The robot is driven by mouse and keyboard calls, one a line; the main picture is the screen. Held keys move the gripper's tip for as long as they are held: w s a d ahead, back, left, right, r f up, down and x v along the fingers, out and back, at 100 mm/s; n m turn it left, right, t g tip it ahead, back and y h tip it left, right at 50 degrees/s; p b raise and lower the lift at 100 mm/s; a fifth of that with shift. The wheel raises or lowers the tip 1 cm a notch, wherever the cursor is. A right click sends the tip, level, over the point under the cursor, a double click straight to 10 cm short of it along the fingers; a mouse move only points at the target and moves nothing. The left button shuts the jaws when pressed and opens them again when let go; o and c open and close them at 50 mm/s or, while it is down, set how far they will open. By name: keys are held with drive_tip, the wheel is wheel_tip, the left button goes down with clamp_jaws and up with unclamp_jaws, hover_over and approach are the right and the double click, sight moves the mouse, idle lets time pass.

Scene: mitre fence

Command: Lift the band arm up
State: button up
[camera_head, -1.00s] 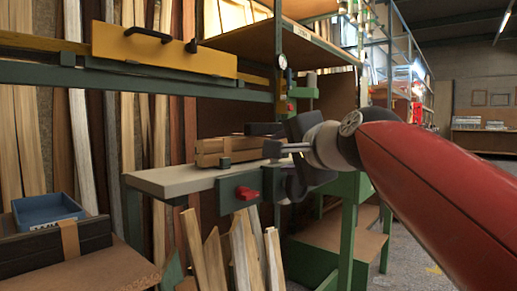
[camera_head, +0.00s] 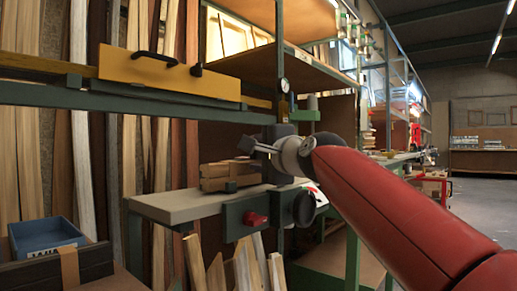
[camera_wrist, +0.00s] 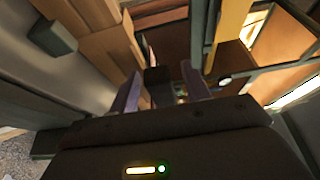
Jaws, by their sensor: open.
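My gripper (camera_head: 258,148) is open beside the right end of a stack of wooden blocks (camera_head: 228,176) on a grey bench plate (camera_head: 180,206). In the wrist view its two fingers stand apart, and a small dark block (camera_wrist: 158,80) shows between them. This may be the end of the band arm; I cannot tell whether the fingers touch it. The blocks also show at upper left of the wrist view (camera_wrist: 95,42). The band arm's outline is not clear, as my gripper and the dark parts around it overlap in the head view.
A red knob (camera_head: 256,219) sits on the bench plate's front. A blue tray (camera_head: 45,237) stands at lower left. A green upright and shelves stand close behind my gripper.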

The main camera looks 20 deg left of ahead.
clamp_jaws()
idle(0.3)
